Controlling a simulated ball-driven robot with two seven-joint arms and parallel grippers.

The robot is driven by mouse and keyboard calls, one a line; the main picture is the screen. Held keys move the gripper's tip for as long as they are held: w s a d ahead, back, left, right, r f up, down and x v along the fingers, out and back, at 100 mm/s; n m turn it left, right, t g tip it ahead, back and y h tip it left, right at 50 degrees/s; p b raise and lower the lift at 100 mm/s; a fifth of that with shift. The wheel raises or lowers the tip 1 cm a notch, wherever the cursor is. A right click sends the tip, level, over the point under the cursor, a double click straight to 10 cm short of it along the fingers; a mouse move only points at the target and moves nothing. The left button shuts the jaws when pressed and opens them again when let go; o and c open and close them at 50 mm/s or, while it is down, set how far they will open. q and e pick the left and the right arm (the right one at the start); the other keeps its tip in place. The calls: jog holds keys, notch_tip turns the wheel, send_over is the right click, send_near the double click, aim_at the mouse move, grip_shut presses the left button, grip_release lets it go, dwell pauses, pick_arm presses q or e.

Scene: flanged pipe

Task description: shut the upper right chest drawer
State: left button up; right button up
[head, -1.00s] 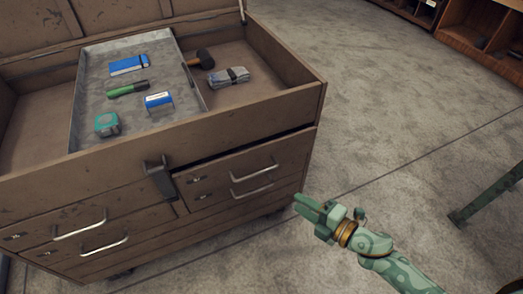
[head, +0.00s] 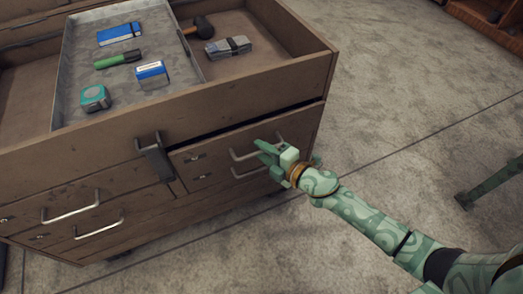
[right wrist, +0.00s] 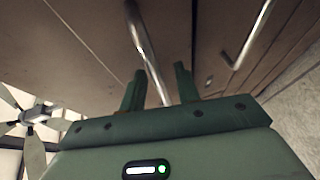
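The brown wooden chest (head: 75,165) has an upper right drawer (head: 215,160) with a metal bar handle (head: 238,155). A dark gap shows above this drawer's front, so it appears to stand slightly out. My green right gripper (head: 268,152) is at the handle and hides its right part. In the right wrist view, the fingers (right wrist: 160,88) are apart, with a handle bar (right wrist: 148,55) running between their tips. I cannot tell whether they touch it. My left gripper is not in view.
The lower right drawer's handle (head: 250,172) is just below. A latch (head: 153,155) hangs at the front middle. Above, a metal tray (head: 75,75) holds a tape measure (head: 95,97) and other small items. Open floor (head: 420,90) lies to the right.

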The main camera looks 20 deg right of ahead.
jog(key=shift+w+a, duration=0.15)
jog(key=shift+w, duration=0.1)
grip_shut()
jog(key=shift+w, duration=1.25)
jog(key=shift+c, duration=1.1)
grip_release()
jog(key=shift+r, duration=0.1)
jog(key=shift+o, duration=1.1)
jog(key=shift+w, duration=0.1)
